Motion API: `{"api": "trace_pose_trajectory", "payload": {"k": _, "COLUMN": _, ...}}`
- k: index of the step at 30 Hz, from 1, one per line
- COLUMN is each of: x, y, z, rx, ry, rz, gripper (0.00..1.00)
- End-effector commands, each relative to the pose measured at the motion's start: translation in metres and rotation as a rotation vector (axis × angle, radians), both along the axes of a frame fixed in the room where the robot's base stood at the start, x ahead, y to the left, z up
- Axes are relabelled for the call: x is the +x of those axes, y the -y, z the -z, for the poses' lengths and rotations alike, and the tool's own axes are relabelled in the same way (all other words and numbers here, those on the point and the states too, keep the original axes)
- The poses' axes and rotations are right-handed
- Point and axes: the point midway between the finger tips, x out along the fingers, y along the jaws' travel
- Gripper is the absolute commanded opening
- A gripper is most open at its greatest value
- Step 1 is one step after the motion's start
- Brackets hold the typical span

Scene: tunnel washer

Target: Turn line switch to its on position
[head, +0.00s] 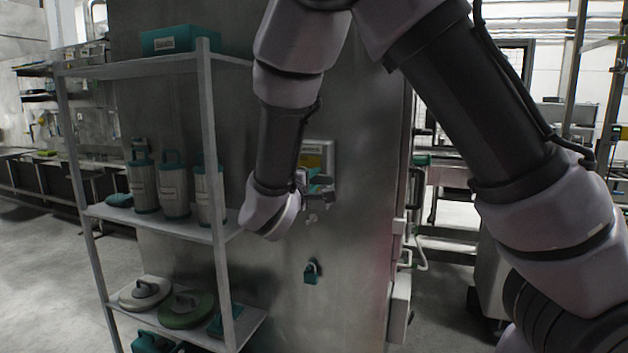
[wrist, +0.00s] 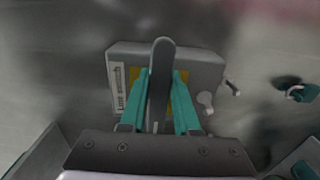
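The line switch is a grey box with a yellow plate on a metal cabinet wall. In the head view its box (head: 318,148) is partly hidden by my arm and gripper. In the wrist view the box (wrist: 205,70) carries a "Line switch" label (wrist: 118,88) on its left side. A dark grey lever handle (wrist: 161,60) stands out from its middle. My gripper (wrist: 161,85) has one teal finger on each side of the handle, and they look closed against it. In the head view my gripper (head: 318,187) is in front of the box's lower part.
A teal padlock (head: 311,272) hangs on the wall below the switch. A metal shelf rack (head: 150,222) with canisters and lids stands close on the left of my forearm. The cabinet wall (head: 350,240) is bare around the padlock.

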Motion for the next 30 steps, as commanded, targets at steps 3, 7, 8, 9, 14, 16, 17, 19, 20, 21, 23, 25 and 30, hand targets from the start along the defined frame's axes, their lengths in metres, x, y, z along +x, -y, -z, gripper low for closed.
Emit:
{"api": "trace_pose_trajectory", "payload": {"k": 3, "x": -0.0002, "y": -0.0001, "z": 0.0000, "rx": 0.000, "ry": 0.000, "rz": 0.000, "gripper": 0.00}}
{"api": "trace_pose_trajectory", "payload": {"k": 7, "x": -0.0003, "y": -0.0001, "z": 0.0000, "rx": 0.000, "ry": 0.000, "rz": 0.000, "gripper": 0.00}}
{"api": "trace_pose_trajectory", "payload": {"k": 8, "x": -0.0003, "y": -0.0001, "z": 0.0000, "rx": 0.000, "ry": 0.000, "rz": 0.000, "gripper": 0.00}}
{"api": "trace_pose_trajectory", "payload": {"k": 9, "x": -0.0003, "y": -0.0001, "z": 0.0000, "rx": 0.000, "ry": 0.000, "rz": 0.000, "gripper": 0.00}}
{"api": "trace_pose_trajectory", "payload": {"k": 14, "x": -0.0003, "y": -0.0001, "z": 0.0000, "rx": 0.000, "ry": 0.000, "rz": 0.000, "gripper": 0.00}}
{"api": "trace_pose_trajectory", "payload": {"k": 16, "x": -0.0004, "y": -0.0001, "z": 0.0000, "rx": 0.000, "ry": 0.000, "rz": 0.000, "gripper": 0.00}}
{"api": "trace_pose_trajectory", "payload": {"k": 17, "x": -0.0004, "y": -0.0001, "z": 0.0000, "rx": 0.000, "ry": 0.000, "rz": 0.000, "gripper": 0.00}}
{"api": "trace_pose_trajectory", "payload": {"k": 19, "x": -0.0004, "y": -0.0001, "z": 0.0000, "rx": 0.000, "ry": 0.000, "rz": 0.000, "gripper": 0.00}}
{"api": "trace_pose_trajectory", "payload": {"k": 20, "x": -0.0004, "y": -0.0001, "z": 0.0001, "rx": 0.000, "ry": 0.000, "rz": 0.000, "gripper": 0.00}}
{"api": "trace_pose_trajectory", "payload": {"k": 21, "x": -0.0004, "y": -0.0001, "z": 0.0001, "rx": 0.000, "ry": 0.000, "rz": 0.000, "gripper": 0.00}}
{"api": "trace_pose_trajectory", "payload": {"k": 23, "x": -0.0004, "y": -0.0001, "z": 0.0001, "rx": 0.000, "ry": 0.000, "rz": 0.000, "gripper": 0.00}}
{"api": "trace_pose_trajectory", "payload": {"k": 25, "x": -0.0005, "y": -0.0002, "z": 0.0001, "rx": 0.000, "ry": 0.000, "rz": 0.000, "gripper": 0.00}}
{"api": "trace_pose_trajectory", "payload": {"k": 30, "x": -0.0005, "y": -0.0002, "z": 0.0002, "rx": 0.000, "ry": 0.000, "rz": 0.000, "gripper": 0.00}}
